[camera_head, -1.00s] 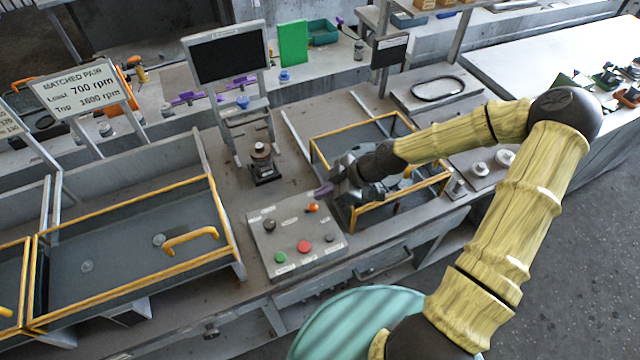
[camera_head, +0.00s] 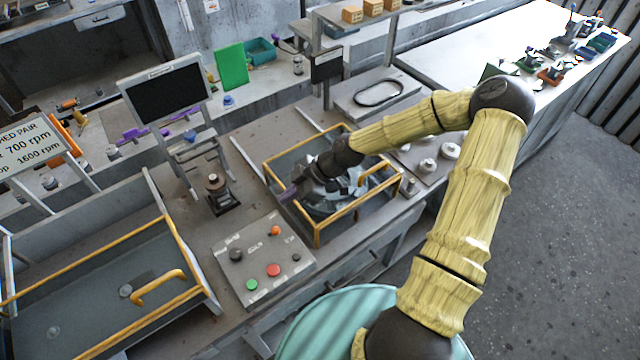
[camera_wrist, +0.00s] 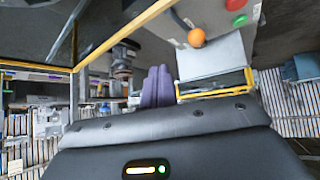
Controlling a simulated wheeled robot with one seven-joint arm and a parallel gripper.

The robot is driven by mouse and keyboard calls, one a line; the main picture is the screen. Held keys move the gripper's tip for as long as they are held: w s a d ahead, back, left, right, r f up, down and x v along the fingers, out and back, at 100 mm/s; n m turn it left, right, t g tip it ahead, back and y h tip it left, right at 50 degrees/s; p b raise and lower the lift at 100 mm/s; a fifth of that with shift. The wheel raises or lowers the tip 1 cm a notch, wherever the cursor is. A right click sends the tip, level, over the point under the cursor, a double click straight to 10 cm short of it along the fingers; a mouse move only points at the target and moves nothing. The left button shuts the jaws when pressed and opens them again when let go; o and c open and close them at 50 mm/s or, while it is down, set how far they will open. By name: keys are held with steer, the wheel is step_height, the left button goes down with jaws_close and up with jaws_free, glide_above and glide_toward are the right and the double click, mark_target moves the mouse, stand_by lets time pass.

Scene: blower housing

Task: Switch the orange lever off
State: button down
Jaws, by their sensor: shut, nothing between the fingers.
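The orange lever (camera_head: 275,230) is small and sits at the upper right of the grey control panel (camera_head: 262,252). In the wrist view it shows as an orange knob (camera_wrist: 197,38) near the panel's edge. Which way it is set is too small to tell. My gripper (camera_head: 288,193) has purple fingers and is beyond the panel, over the near left part of the yellow-framed bin. It is apart from the lever. In the wrist view my gripper (camera_wrist: 158,88) has its fingers together with nothing between them.
The panel also has a green button (camera_head: 251,285), a red button (camera_head: 273,270) and a dark knob (camera_head: 236,254). The yellow-framed bin (camera_head: 318,236) stands behind and right of it. A dark post-like device (camera_head: 222,196) stands behind it. Another yellow-railed bin (camera_head: 95,310) is at left.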

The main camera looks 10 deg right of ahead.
steer(key=s+d+r+b, duration=0.2)
steer(key=s+d+r, duration=0.2)
steer(key=d, duration=0.4)
steer(key=shift+r, duration=0.25)
steer(key=shift+a, duration=0.1)
steer(key=s+f+m+g+h, duration=0.2)
steer(key=s+f+m+h, duration=0.2)
steer(key=s+m+h, duration=0.25)
steer(key=s+d+r+m+t+h, duration=0.2)
steer(key=s+r+m+t, duration=0.1)
steer(key=r+m, duration=0.7)
steer(key=shift+s+m, duration=0.15)
steer(key=shift+m, duration=0.2)
